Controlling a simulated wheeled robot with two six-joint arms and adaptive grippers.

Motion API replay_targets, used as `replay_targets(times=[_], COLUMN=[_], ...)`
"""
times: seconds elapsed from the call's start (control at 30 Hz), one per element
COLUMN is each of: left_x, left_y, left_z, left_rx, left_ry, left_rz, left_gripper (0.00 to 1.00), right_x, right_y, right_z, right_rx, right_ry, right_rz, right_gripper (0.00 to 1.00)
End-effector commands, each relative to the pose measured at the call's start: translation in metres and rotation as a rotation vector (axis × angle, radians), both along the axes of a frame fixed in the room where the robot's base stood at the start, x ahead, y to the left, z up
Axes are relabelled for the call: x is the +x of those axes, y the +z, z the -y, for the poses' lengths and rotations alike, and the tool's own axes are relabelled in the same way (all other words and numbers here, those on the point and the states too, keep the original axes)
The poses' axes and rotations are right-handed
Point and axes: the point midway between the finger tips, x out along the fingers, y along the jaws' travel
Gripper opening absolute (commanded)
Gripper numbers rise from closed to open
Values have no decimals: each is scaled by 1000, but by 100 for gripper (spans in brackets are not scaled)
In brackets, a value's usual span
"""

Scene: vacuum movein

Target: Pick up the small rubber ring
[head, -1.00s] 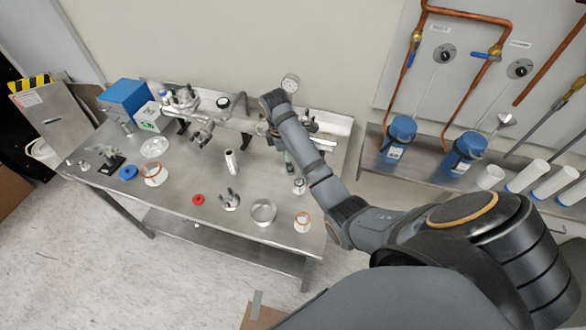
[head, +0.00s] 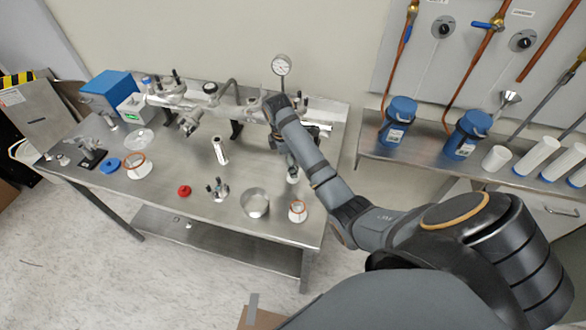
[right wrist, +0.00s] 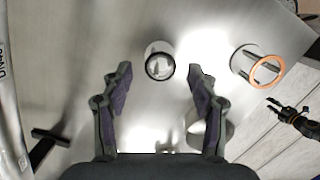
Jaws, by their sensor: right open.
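A small dark ring (right wrist: 160,67) sits on the top end of a short pale cylinder standing on the steel table, in the right wrist view. It looks like the small rubber ring; its cylinder (head: 293,175) is partly visible in the head view, just below my right gripper. My right gripper (right wrist: 160,72) is open, with a finger on either side of the cylinder in the picture and nothing gripped. A dark, claw-like end, seemingly my left gripper (right wrist: 288,112), is at the right of the wrist view, beyond the table edge; its jaws are unclear.
An orange ring (right wrist: 267,69) tops another short holder (head: 297,211) near the table's front right. A round metal dish (head: 255,204), a pronged metal piece (head: 217,190) and a red ring (head: 184,190) lie to its left. Steel piping with a gauge (head: 281,65) runs along the back.

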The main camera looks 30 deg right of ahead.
Motion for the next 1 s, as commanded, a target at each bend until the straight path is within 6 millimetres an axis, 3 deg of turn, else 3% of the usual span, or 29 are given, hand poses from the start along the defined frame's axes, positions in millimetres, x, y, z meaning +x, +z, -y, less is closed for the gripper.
replay_targets(times=[1.0], left_x=[-2], left_y=[9], left_z=[0], left_rx=[0], left_ry=[0], left_rz=[-2], left_gripper=[40], right_x=[0], right_y=[-7], right_z=[1], right_rx=[-1], right_ry=[-1], right_rz=[2], right_gripper=[60])
